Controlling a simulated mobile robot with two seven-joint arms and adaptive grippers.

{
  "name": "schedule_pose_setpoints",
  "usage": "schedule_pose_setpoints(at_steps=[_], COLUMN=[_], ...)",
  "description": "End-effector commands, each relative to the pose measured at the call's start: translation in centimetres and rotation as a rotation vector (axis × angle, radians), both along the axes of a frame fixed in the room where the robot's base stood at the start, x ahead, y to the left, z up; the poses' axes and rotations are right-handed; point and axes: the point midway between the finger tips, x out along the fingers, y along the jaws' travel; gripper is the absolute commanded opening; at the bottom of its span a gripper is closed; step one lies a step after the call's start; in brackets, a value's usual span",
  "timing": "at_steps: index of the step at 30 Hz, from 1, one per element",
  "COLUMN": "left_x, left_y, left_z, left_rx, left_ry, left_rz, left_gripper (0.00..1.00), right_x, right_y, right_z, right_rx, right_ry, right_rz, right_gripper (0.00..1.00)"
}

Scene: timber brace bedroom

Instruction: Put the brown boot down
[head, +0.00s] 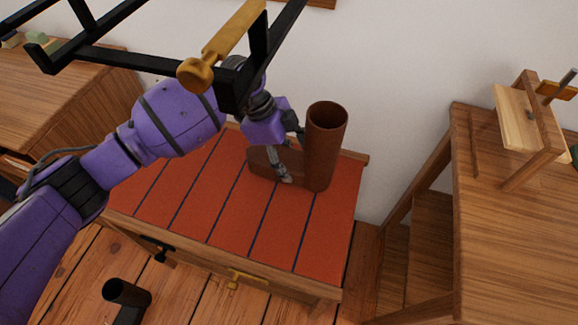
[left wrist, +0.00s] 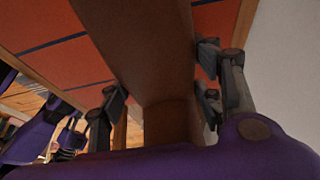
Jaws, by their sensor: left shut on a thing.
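The brown boot (head: 325,148) stands upright over the back right part of the red-topped chest, its open shaft up and its foot pointing left. I cannot tell whether its sole touches the top or hangs just above it. My left gripper (head: 287,157) is shut on the boot from its left side, at the low shaft and foot. In the left wrist view the boot (left wrist: 140,45) fills the middle between my left fingers (left wrist: 160,100). My right gripper is not in view.
The red slatted chest top (head: 215,195) is clear to the left and front. A black frame with a wooden peg (head: 225,45) hangs over my left arm. A dark boot (head: 128,297) stands on the floor in front. A wooden desk (head: 515,240) is at right.

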Motion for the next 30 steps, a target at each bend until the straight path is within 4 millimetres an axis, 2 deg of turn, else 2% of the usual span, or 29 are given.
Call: schedule_pose_setpoints(at_steps=[1,5,15,16,18,20,30], left_x=[-0.1,0.0,0.0,0.0,0.0,0.0,0.0], left_y=[0.0,0.0,0.0,0.1,0.0,0.0,0.0], left_z=[-1.2,-3.0,-3.3,-3.3,-3.3,-3.3,-3.2], left_rx=[0.000,0.000,0.000,0.001,0.001,0.001,0.001], left_ry=[0.003,0.002,0.000,0.001,0.001,0.001,0.001], left_rz=[0.000,0.000,0.000,0.001,0.001,0.001,0.000], left_gripper=[0.20,0.20,0.20,0.62,0.71,0.79,0.79], right_x=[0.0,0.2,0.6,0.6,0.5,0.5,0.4], right_y=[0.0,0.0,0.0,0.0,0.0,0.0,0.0], right_z=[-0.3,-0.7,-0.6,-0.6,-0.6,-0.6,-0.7], right_rx=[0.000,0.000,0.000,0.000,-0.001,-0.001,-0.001], right_ry=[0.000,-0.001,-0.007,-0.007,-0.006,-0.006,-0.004], right_rz=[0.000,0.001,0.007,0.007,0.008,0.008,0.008], right_gripper=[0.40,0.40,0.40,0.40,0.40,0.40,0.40])
